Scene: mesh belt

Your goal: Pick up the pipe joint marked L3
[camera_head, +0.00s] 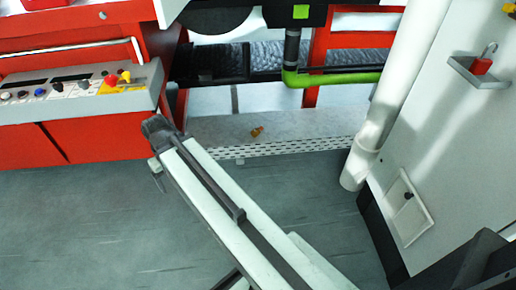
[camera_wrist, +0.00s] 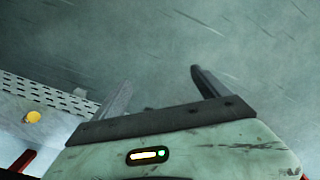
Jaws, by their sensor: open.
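A small brass-brown piece (camera_head: 257,132), which may be the pipe joint, lies on the pale grey ledge behind the white perforated strip in the head view. It is too small to read any L3 mark. A yellow-orange round thing (camera_wrist: 33,117) beside the perforated strip at the left of the wrist view looks like the same piece. My gripper (camera_wrist: 161,77) is open and empty, its two fingers apart over bare grey-green floor. The piece lies to the left of the fingers, outside them. In the head view my arm reaches up and left, ending left of the piece.
A red machine with a control panel (camera_head: 80,87) stands at the left. The perforated strip (camera_head: 290,146) edges the ledge. A green pipe (camera_head: 335,79) runs above it. A white pipe (camera_head: 388,100) and pale cabinet (camera_head: 455,130) stand at the right. The front floor (camera_head: 90,230) is clear.

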